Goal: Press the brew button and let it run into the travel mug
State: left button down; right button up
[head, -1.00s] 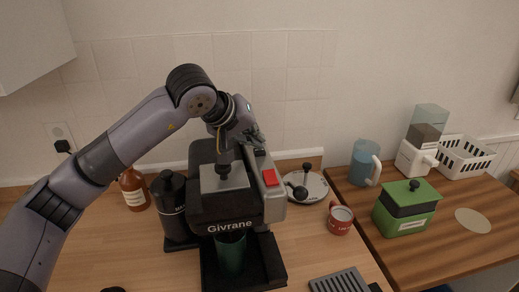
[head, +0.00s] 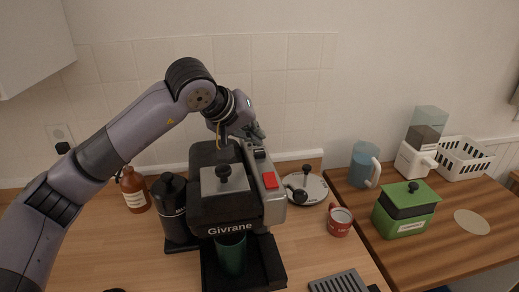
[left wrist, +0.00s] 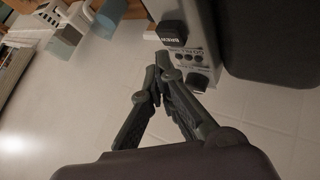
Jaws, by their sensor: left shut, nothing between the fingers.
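The coffee machine (head: 225,215), marked "Givrane", stands on the wooden counter. A dark green travel mug (head: 231,255) stands upright under its front. On the grey side panel are a red button (head: 270,180) and, behind it, a dark knob (head: 260,154). In the left wrist view a black button (left wrist: 171,34) with a label that seems to read BREW sits on the grey panel, above several small dark dots. My left gripper (head: 250,130) is shut and empty behind the panel's rear end; its fingertips (left wrist: 157,68) are close to the black button. Contact cannot be told. My right gripper is out of view.
A black canister (head: 172,205) and brown bottle (head: 134,190) stand left of the machine. A green box (head: 405,210), blue pitcher (head: 363,160) and white basket (head: 463,158) stand on the right counter.

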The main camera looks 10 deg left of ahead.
aim_at(256, 150)
pick_arm(q)
jog(key=shift+r+p, duration=1.4)
jog(key=shift+r, duration=1.1)
